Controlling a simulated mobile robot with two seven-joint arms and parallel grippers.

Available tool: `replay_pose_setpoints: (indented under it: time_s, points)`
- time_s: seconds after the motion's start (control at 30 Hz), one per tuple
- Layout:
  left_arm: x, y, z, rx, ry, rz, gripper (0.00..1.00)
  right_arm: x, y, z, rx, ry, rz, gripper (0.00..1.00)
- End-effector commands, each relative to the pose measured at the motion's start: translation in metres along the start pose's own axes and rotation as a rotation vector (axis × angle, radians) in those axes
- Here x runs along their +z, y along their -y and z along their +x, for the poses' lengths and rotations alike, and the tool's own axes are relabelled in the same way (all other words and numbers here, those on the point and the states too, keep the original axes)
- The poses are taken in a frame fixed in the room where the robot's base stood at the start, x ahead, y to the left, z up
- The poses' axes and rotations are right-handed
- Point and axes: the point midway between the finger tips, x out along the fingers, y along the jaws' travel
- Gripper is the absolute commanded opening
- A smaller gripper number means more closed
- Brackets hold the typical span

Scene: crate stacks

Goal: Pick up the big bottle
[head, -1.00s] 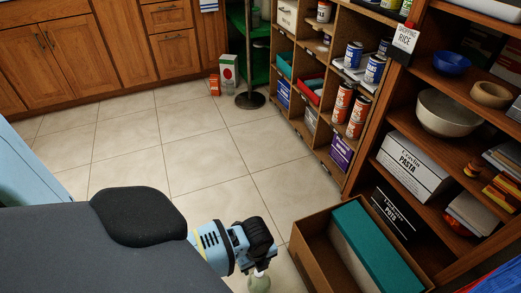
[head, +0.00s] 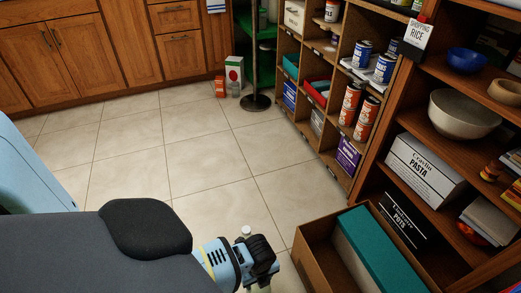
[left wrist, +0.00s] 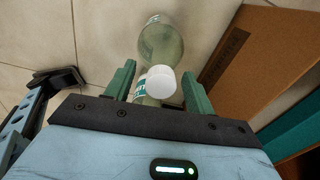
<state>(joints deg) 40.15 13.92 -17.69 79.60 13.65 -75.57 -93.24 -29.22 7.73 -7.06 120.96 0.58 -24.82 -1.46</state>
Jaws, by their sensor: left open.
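A pale green, see-through bottle with a white cap (left wrist: 162,82) shows in the left wrist view, with a bit of teal label beside the cap. Just beyond the cap is a rounded see-through green body (left wrist: 162,42) with a teal label mark; I cannot tell whether it is the same bottle or a second one. My left gripper (left wrist: 158,90) is open, with its green fingers on either side of the cap and no clear contact. In the head view my left gripper (head: 262,262) hides most of the bottle; a white cap (head: 246,231) shows just above it.
An open cardboard box (head: 318,256) with a teal-topped item stands close to the right of my gripper. Wooden shelves (head: 430,160) with cans and boxes line the right side.

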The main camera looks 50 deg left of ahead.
Motion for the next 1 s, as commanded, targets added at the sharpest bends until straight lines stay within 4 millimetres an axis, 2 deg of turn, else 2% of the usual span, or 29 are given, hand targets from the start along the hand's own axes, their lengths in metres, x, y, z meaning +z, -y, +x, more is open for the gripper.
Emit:
replay_pose_setpoints:
  time_s: [0.2,0.23,0.63,1.0]
  points:
    - [0.0003,0.001,0.0007,-0.003,0.001,0.001,0.54,-0.0056,-0.0013,0.0027,0.002,-0.012,-0.002,0.36]
    - [0.0003,0.001,0.0007,-0.003,0.001,0.001,0.51,-0.0062,-0.0013,0.0027,0.002,-0.013,-0.002,0.36]
    - [0.0004,0.0007,0.0007,-0.003,0.001,0.001,0.0,-0.0079,-0.0009,0.001,0.001,-0.017,-0.002,0.36]
    - [0.0004,0.0005,0.0008,-0.002,0.001,0.001,0.0,-0.0011,0.0005,-0.0018,-0.001,-0.003,0.0,0.36]
